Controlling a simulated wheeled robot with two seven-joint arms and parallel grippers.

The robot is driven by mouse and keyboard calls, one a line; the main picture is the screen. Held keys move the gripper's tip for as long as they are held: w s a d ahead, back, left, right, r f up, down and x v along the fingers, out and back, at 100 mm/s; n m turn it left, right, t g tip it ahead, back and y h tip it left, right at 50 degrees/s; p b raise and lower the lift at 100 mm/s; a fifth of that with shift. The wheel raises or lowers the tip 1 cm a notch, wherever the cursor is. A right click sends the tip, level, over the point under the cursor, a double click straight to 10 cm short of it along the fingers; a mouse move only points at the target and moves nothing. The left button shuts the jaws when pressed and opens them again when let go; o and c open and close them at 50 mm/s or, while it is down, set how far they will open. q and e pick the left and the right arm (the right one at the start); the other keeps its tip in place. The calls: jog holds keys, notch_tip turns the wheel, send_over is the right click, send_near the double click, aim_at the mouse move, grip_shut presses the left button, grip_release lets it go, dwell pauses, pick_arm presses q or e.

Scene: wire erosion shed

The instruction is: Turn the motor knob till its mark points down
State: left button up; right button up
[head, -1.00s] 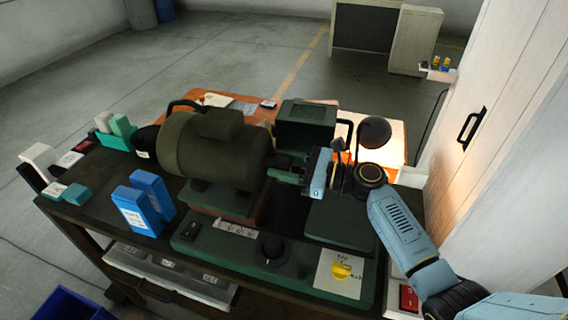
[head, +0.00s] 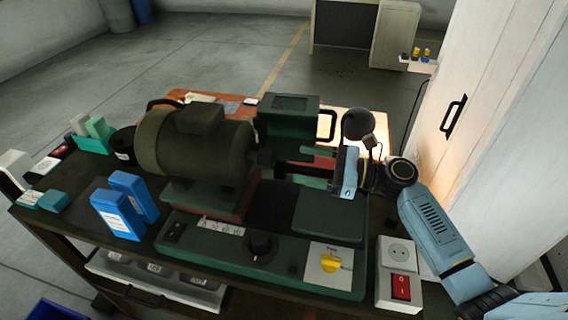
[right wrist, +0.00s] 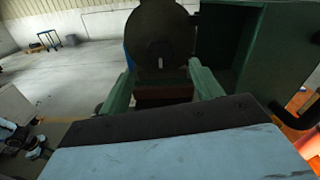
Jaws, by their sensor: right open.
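The motor (head: 195,145) is a dark olive cylinder lying on its side on a block at the green bench unit. In the right wrist view its round dark end disc, seemingly the knob (right wrist: 160,36), faces me. A short white mark on its lower part points down in that view. My right gripper (head: 298,162) is right of the motor and faces its end. Its two green fingers (right wrist: 166,82) are spread and empty, with the disc beyond them. In the head view the knob's face and mark are hidden. My left gripper is not in view.
The green base carries a black dial (head: 262,248) and a yellow knob (head: 330,263). A green box (head: 287,116) stands behind the gripper. Blue boxes (head: 118,215) stand front left, and a socket box with a red switch (head: 401,287) front right. A white cabinet (head: 490,150) bounds the right.

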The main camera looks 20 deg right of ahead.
jog(key=shift+b+v, duration=0.35)
jog(key=shift+v, duration=1.6)
